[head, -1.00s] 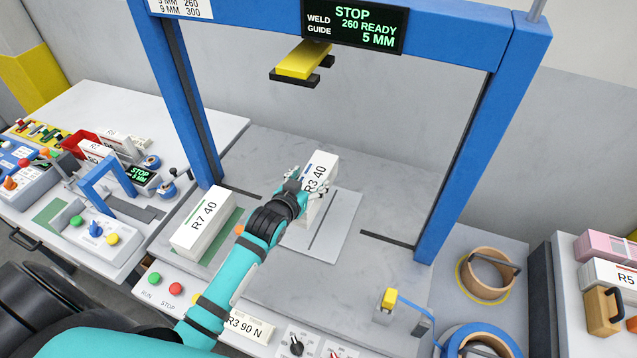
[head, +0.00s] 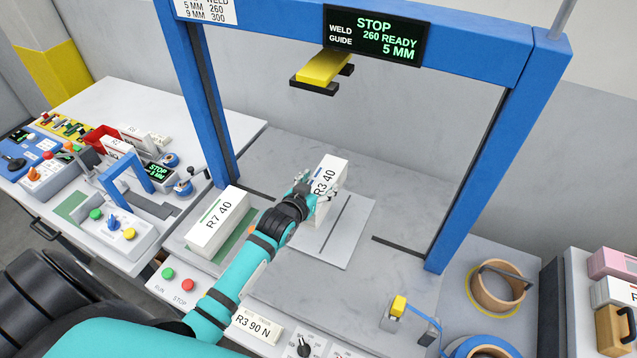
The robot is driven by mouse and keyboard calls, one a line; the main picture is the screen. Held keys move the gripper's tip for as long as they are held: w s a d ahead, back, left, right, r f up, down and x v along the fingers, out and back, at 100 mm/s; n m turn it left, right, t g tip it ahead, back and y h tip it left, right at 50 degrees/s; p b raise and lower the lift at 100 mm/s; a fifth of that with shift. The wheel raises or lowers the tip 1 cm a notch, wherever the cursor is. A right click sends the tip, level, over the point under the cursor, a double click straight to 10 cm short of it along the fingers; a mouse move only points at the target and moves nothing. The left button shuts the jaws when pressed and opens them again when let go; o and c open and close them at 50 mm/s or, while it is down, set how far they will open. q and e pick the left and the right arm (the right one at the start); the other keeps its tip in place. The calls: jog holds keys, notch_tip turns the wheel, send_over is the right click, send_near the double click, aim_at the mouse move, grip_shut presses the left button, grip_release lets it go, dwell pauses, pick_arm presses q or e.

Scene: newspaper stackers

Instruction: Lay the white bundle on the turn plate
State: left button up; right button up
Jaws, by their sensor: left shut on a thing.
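A white bundle marked R3 40 (head: 332,169) is in the head view, inside the blue frame, with its long side slanting away from me. My left gripper (head: 319,192) is shut on it, with fingers at its near part. The bundle is over the back left part of a light grey plate (head: 344,238) with a dark slot, which looks like the turn plate. I cannot tell whether the bundle's underside touches the plate. The fingers hide part of the bundle's near end. My right gripper is not in view.
Another white bundle, R7 40 (head: 217,222), lies on a green pad to the left. A blue frame (head: 490,170) with a display (head: 373,36) and yellow guide (head: 324,68) stands around the plate. A tape roll (head: 497,288) is at right. The plate's front right is clear.

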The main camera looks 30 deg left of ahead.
pick_arm(q)
notch_tip(320, 180, down, 6)
jog(key=b, duration=0.4)
jog(key=shift+w+r, duration=0.15)
jog(key=shift+f, duration=0.4)
jog(key=shift+f+b, duration=0.5)
jog(key=shift+f, duration=0.05)
